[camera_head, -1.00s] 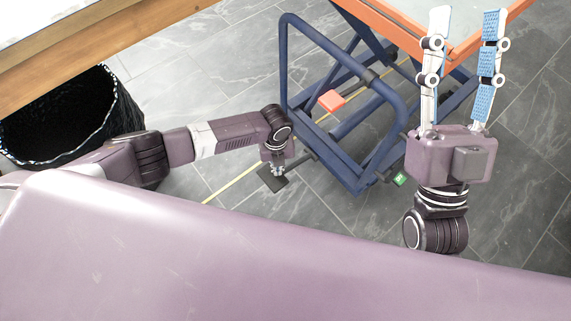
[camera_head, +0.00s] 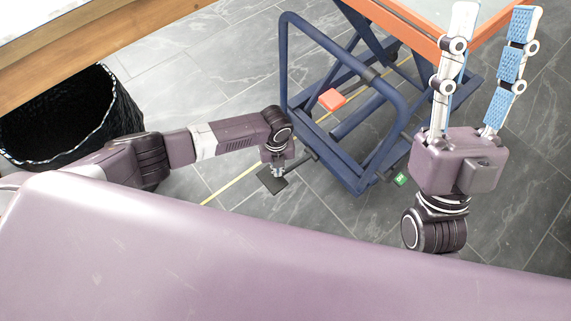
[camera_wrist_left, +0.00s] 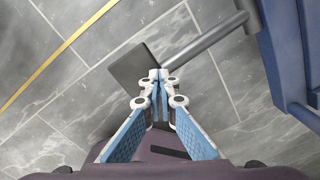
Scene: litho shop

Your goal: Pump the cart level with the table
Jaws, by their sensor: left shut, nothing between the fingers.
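The cart has a blue tubular frame (camera_head: 372,80) with a push handle and an orange-edged platform (camera_head: 402,24), partly hidden by my right gripper. A dark foot pedal (camera_head: 270,182) on a bar sticks out from the cart's base, close above the floor. My left gripper (camera_head: 278,171) points down at the pedal. In the left wrist view its fingertips (camera_wrist_left: 158,76) are together and empty, at the edge of the pedal plate (camera_wrist_left: 130,66). I cannot tell whether they touch it. My right gripper (camera_head: 495,15) is raised, fingers apart and empty. The wooden table edge (camera_head: 100,50) is at upper left.
A black wire bin (camera_head: 120,115) stands under the table, beside my left arm. A red-orange block (camera_head: 332,100) shows within the cart frame. Grey tiled floor with a yellow line (camera_head: 235,183) lies around the pedal.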

